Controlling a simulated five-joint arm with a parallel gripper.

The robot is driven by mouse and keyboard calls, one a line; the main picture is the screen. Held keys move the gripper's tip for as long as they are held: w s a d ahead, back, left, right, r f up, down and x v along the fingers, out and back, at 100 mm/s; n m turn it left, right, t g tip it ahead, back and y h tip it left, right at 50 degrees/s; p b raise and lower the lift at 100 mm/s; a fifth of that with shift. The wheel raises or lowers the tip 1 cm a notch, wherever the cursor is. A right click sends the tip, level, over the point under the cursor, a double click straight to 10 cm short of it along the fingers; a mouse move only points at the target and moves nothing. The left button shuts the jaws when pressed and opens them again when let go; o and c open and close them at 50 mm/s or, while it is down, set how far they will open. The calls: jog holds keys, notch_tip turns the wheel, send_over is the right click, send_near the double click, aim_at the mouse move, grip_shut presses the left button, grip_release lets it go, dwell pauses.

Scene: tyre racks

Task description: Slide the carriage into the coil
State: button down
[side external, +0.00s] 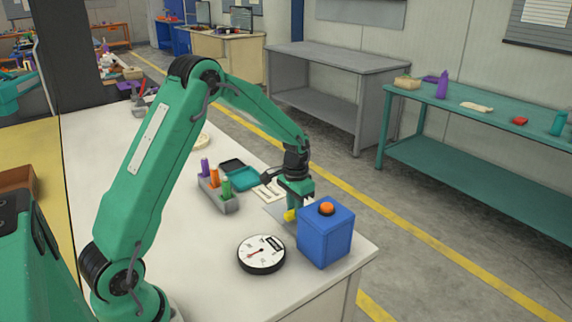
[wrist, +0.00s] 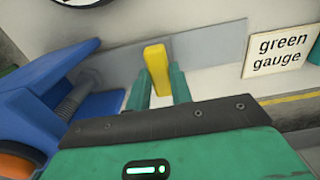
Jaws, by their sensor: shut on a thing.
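A yellow block (wrist: 157,65), which looks like the carriage, stands between my gripper's two green fingers (wrist: 160,88) in the wrist view. My gripper is shut on it. A grey metal coil (wrist: 74,99) sticks out from the blue housing (wrist: 100,106) at the left, apart from the yellow block. The block stands at a flat grey strip (wrist: 208,44). In the side view, my gripper (side external: 292,208) points down just behind the blue box (side external: 325,240) with its orange button (side external: 327,208). Only a bit of the yellow block (side external: 290,215) shows there, and the coil is hidden.
A round dial gauge (side external: 262,254) lies in front of the blue box. A grey holder (side external: 225,205) with coloured cylinders and a teal tray (side external: 245,180) stand to the left. A "green gauge" label (wrist: 283,50) lies at the right in the wrist view. The bench's edge is close beyond the box.

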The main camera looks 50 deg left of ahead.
jog(key=c, duration=1.2)
grip_release()
jog(key=shift+c, duration=0.2)
jog(key=shift+r, duration=0.15)
jog(key=shift+r, duration=3.8)
jog(key=s+d+r+t, duration=0.3)
jog(key=s+d+r, duration=0.4)
jog(key=s+r, duration=0.45)
jog(key=s+d+t, duration=0.1)
jog(key=s+d, duration=0.1)
jog(key=s, duration=0.4)
jog(key=s+d+r+t, duration=0.1)
jog(key=s+d, duration=0.1)
jog(key=s, duration=0.5)
jog(key=shift+d+r+t, duration=0.3)
